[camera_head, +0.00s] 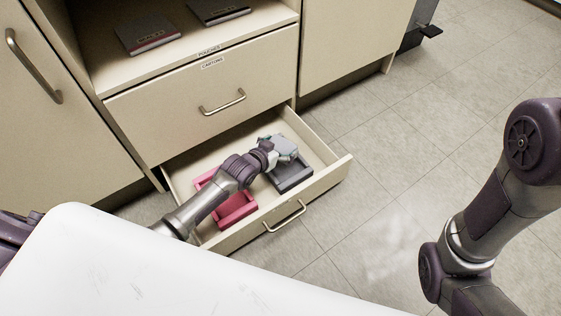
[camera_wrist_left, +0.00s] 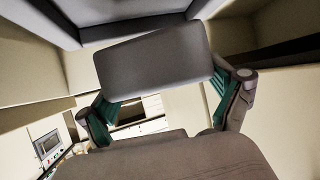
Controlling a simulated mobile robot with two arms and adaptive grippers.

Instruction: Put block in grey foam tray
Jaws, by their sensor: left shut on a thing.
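The grey foam tray (camera_head: 293,180) is a dark grey tray in the right part of the open lower drawer. My left gripper (camera_head: 284,152) reaches down into the drawer and is over this tray. In the left wrist view, a plain grey block (camera_wrist_left: 155,58) is between the green finger pads, and the gripper is shut on it. The tray's dark wall (camera_wrist_left: 50,22) shows behind the block in that view. Whether the block touches the tray floor I cannot tell. My right arm shows at the right of the head view, but its gripper is outside the picture.
A pink-red tray (camera_head: 237,210) lies left of the grey one in the same drawer (camera_head: 328,178), partly under my left arm. A shut drawer (camera_head: 215,98) is above. A white surface (camera_head: 150,265) fills the near left. The floor at the right is clear.

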